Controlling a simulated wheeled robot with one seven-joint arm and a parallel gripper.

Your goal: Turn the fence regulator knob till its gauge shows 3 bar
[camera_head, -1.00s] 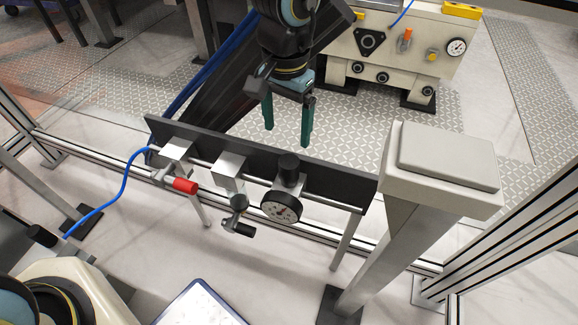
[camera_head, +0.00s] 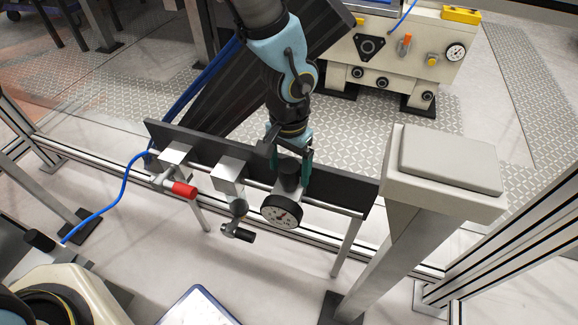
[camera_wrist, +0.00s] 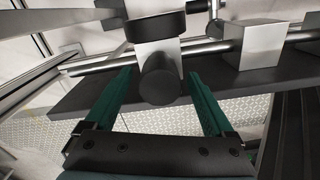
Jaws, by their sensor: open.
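In the wrist view the knob (camera_wrist: 160,79) lies between the two open green fingers (camera_wrist: 157,92), with a visible gap on each side. The gauge's dark back or rim (camera_wrist: 157,25) shows beyond the block.
To the left on the dark rail (camera_head: 338,187) are another silver block (camera_head: 228,178) with a black-handled fitting below, and a red-handled valve (camera_head: 184,190) with a blue hose. A grey-topped post (camera_head: 450,160) stands close to the right. A beige machine (camera_head: 400,50) with a second gauge stands behind.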

